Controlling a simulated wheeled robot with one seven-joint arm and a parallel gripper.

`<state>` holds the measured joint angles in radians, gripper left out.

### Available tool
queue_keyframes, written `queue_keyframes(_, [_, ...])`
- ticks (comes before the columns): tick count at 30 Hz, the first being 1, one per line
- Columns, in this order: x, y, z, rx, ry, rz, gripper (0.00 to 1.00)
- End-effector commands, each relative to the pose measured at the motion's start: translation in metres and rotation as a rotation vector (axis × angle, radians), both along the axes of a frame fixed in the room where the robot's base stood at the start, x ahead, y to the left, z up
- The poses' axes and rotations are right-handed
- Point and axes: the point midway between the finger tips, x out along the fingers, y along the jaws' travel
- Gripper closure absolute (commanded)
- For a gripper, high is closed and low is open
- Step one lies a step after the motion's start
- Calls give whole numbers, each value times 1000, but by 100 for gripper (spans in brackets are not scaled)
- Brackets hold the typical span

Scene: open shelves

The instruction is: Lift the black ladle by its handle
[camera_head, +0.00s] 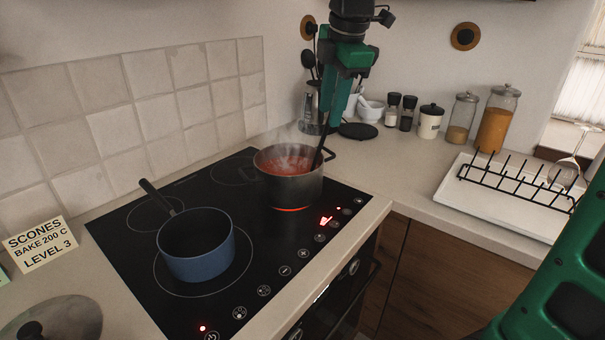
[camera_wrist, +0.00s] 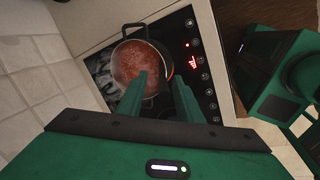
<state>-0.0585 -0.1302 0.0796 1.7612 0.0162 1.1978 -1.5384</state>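The black ladle (camera_head: 320,151) stands tilted in a steaming pot (camera_head: 290,188) of red sauce. Its handle rises over the pot's right rim, and its bowl is hidden in the sauce. My gripper (camera_head: 330,118) points down from above, its fingertips at the upper end of the handle in the head view. In the wrist view, the two green fingers (camera_wrist: 160,82) are apart with a gap between them, over the pot (camera_wrist: 148,98) and its red sauce. The gripper looks open. I cannot tell whether the handle lies between the fingers or whether they touch it.
A blue saucepan (camera_head: 195,250) stands on the black hob (camera_head: 262,262), front left of the pot. A utensil holder (camera_head: 311,105) and several jars (camera_head: 460,115) stand behind. A black rack (camera_head: 515,185) on a white tray is at right. A tiled wall (camera_head: 150,100) borders the left.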

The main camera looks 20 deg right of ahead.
Motion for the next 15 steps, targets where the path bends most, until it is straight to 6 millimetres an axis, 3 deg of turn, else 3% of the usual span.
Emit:
queue_keyframes(6, [7,0,-31,0,2,0,67])
queue_keyframes(15, [11,0,-42,0,0,0,67])
